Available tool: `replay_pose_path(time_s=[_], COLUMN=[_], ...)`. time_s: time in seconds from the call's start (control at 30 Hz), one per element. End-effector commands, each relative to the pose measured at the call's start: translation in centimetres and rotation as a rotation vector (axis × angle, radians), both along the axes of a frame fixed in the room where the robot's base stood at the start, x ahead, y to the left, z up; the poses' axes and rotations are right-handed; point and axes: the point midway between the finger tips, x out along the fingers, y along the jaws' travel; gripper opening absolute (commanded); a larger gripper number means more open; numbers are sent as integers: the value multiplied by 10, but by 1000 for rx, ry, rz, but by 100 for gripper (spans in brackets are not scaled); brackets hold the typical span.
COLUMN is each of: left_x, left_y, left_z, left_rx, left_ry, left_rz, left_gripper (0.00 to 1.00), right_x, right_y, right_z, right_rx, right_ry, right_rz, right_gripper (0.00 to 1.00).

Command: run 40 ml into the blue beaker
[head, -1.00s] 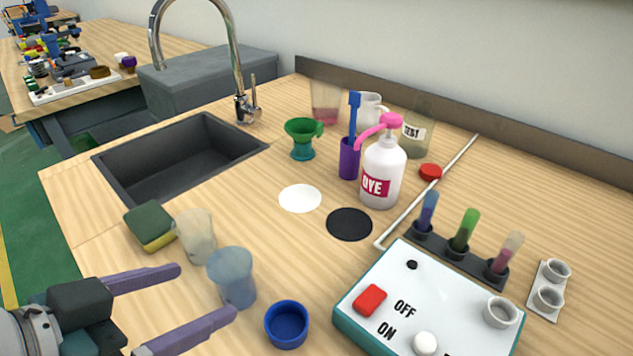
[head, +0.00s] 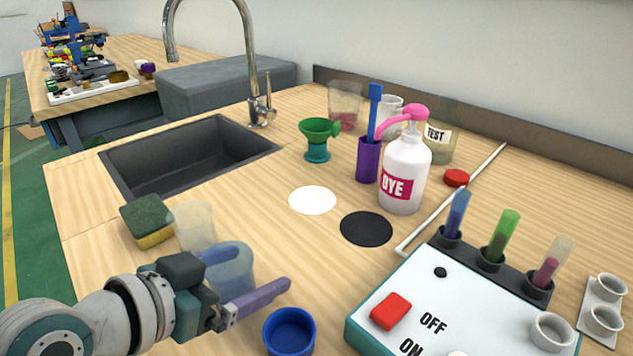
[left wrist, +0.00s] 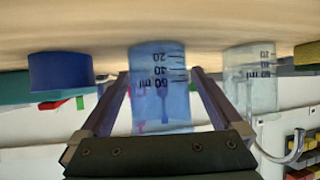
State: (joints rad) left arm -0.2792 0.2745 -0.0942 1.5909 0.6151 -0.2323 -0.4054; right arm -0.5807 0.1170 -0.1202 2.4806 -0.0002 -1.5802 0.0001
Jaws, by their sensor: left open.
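The blue beaker (head: 233,272) is translucent and stands upright on the counter. My left gripper (head: 262,272) is open, with one finger on the far side of the beaker and the other in front of it. In the left wrist view, the blue beaker (left wrist: 160,88) shows between the two fingers, with marks reading 20, 40 and 60 ml; I cannot tell whether the fingers touch it. A clear beaker (head: 194,226) stands just behind it, also marked in the left wrist view (left wrist: 250,80). The chrome faucet (head: 262,103) arches over the dark sink (head: 190,155). My right gripper is not in view.
A blue cap-like dish (head: 289,330) stands close to the right of my left gripper. A green and yellow sponge (head: 148,222) lies at the left. The white DYE pump bottle (head: 404,172), a switch box (head: 400,285) and test tubes stand right. White and black discs lie mid-counter.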

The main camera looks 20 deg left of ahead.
Motion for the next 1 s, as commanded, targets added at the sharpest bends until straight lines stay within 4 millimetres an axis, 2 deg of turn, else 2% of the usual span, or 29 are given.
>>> replay_pose_path(time_s=[0.1, 0.3, 1.0], left_x=[7, 7, 6], left_y=[-2, -2, -1], left_z=[-4, -4, -4], left_rx=[0, 1, 1], left_ry=[0, 1, 1], left_rz=[-1, -1, 0], left_gripper=[100, 100, 21], right_x=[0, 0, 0], right_y=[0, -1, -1], right_z=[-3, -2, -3], right_rx=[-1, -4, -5], right_ry=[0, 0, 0], right_rz=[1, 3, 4], right_gripper=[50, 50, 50])
